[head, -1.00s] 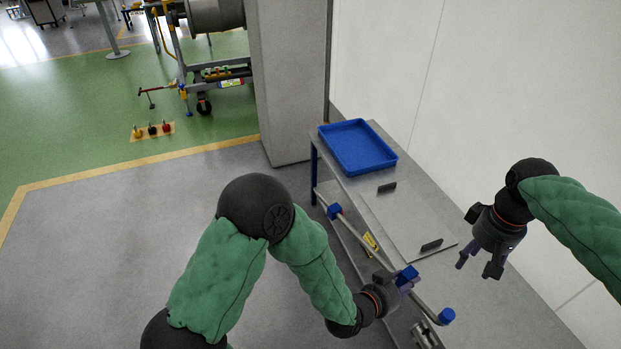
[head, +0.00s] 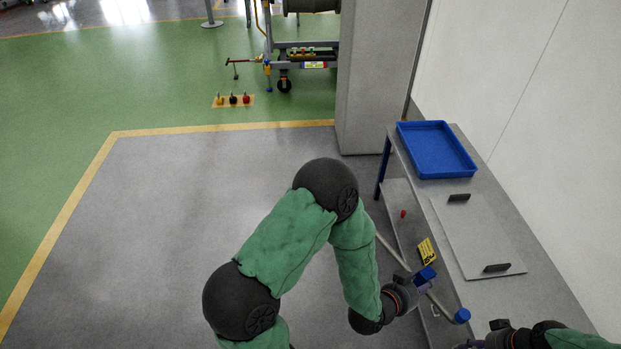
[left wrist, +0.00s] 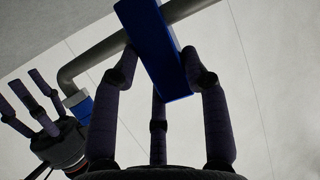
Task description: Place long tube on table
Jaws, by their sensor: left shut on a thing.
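The long tube is a grey pipe with blue parts. In the head view its blue end cap (head: 461,316) and a grey stretch (head: 390,248) show beside the table's near-left edge; my arm hides the rest. My left gripper (head: 420,282) is shut on the tube at a blue block (head: 427,273). In the left wrist view the fingers close around the blue block (left wrist: 155,45), and the tube bends down to a blue end (left wrist: 79,103). The table (head: 510,225) is grey. My right gripper (left wrist: 32,100) has its fingers spread and empty, near that blue end.
A blue tray (head: 437,150) stands at the table's far end. A flat grey panel (head: 475,235) with two black handles lies in the middle. A yellow label (head: 427,251) shows at the table's side. A wall runs along the right, and a pillar (head: 377,80) stands behind.

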